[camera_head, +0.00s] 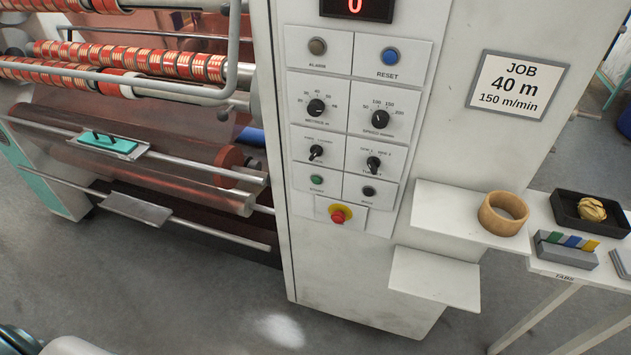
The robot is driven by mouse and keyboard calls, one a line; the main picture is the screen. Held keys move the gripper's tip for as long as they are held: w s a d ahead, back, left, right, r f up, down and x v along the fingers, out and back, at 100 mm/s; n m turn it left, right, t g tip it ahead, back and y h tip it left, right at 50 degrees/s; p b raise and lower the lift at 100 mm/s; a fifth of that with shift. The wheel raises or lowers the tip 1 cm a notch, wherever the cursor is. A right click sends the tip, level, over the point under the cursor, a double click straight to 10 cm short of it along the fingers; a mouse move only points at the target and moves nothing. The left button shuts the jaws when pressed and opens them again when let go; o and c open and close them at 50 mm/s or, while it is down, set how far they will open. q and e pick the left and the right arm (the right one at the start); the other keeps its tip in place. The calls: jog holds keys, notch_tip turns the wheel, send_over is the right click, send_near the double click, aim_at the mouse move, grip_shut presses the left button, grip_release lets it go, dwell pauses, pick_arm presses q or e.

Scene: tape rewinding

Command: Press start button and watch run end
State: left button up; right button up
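The control panel on the white machine cabinet holds a green start button (316,180) with a small label under it. Nothing touches it. A dark button (368,191) sits to its right. A red mushroom button (338,215) on a yellow base is just below. The red digital display (355,6) at the top edge reads 0. The job sign (516,84) reads JOB 40 m, 150 m/min. Only parts of my arms show at the bottom left corner. Neither gripper is in view.
Rollers with red patterned tape (130,60) stand left of the cabinet. Selector knobs (316,107) sit above the buttons. A blue reset button (390,56) is higher. A tan ring (503,213) lies on a shelf at right, beside a black tray (570,226). Floor in front is clear.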

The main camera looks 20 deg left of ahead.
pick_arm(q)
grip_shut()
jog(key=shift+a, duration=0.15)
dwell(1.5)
